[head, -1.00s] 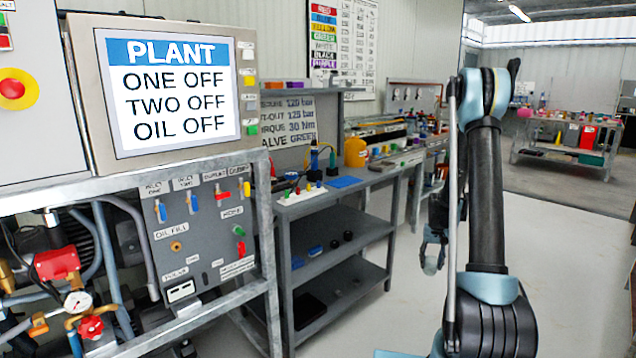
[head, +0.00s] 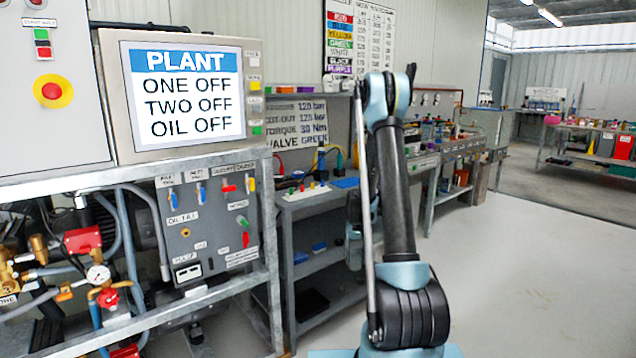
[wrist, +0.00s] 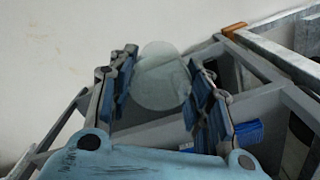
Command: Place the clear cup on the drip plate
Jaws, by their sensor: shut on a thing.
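My gripper (wrist: 160,88) is shut on the clear cup (wrist: 162,78), a pale see-through round shape between its two blue-padded fingers in the wrist view. In the head view my gripper (head: 354,246) is mostly hidden behind my arm, in front of the grey bench, and the cup cannot be made out there. I cannot pick out the drip plate in either view.
A grey shelved bench (head: 317,208) stands beside the metal frame (head: 268,240) of the pump rig. The control panel (head: 205,225) and plant screen (head: 185,95) are at left. The floor (head: 530,270) at right is clear.

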